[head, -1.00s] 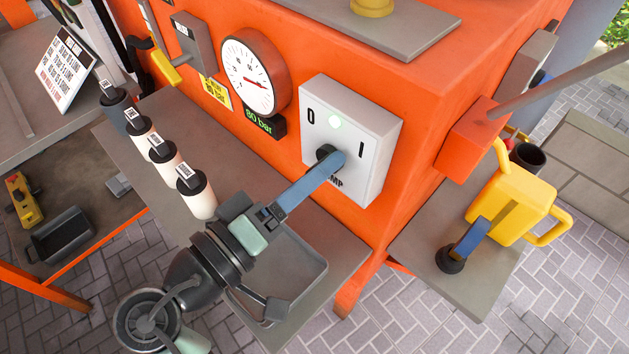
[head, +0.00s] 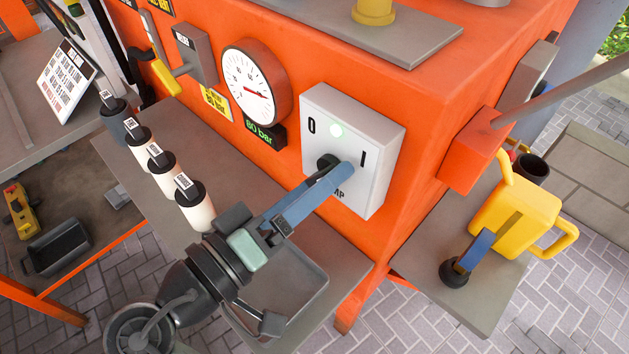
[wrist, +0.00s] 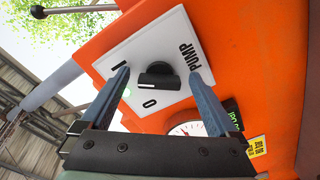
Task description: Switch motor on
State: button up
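A white switch box (head: 378,128) marked 0, I and PUMP is fixed to the orange machine; no label says motor. A green light (head: 336,130) glows on it. Its black knob (head: 326,160) is partly hidden by my gripper (head: 338,170) in the head view. In the wrist view, the knob (wrist: 158,76) lies between the two blue fingers of my gripper (wrist: 160,73). The fingers are apart, with a visible gap on each side of the knob. I cannot tell whether either fingertip touches the box.
A round gauge (head: 257,85) and an 80 bar display (head: 259,133) are left of the box. Several labelled canisters (head: 194,208) stand on the grey shelf below, beside my arm. A yellow watering can (head: 517,212) stands on the right shelf.

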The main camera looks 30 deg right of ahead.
dwell(0.4)
jog(key=v, duration=1.3)
jog(key=shift+b, duration=0.3)
jog(key=w+r+n+t+y, duration=0.2)
jog(key=w+r+t+y, duration=0.75)
jog(key=w+r, duration=0.5)
jog(key=s+r+t+y+p, duration=0.2)
jog(key=s+r+t+p, duration=0.1)
jog(key=r, duration=0.8)
jog(key=s+r+t+y+p, duration=0.3)
jog(key=r+p, duration=0.3)
jog(key=r, duration=0.6)
jog(key=s+r+n+t+y+p, duration=0.1)
jog(key=s+r+t+y+p, duration=0.1)
jog(key=r, duration=1)
jog(key=s+t+p, duration=0.1)
jog(key=t+p, duration=0.1)
jog(key=t, duration=0.1)
jog(key=shift+s+a+r+t+p, duration=0.15)
jog(key=shift+a+r+t+p, duration=0.15)
jog(key=shift+a+t, duration=0.1)
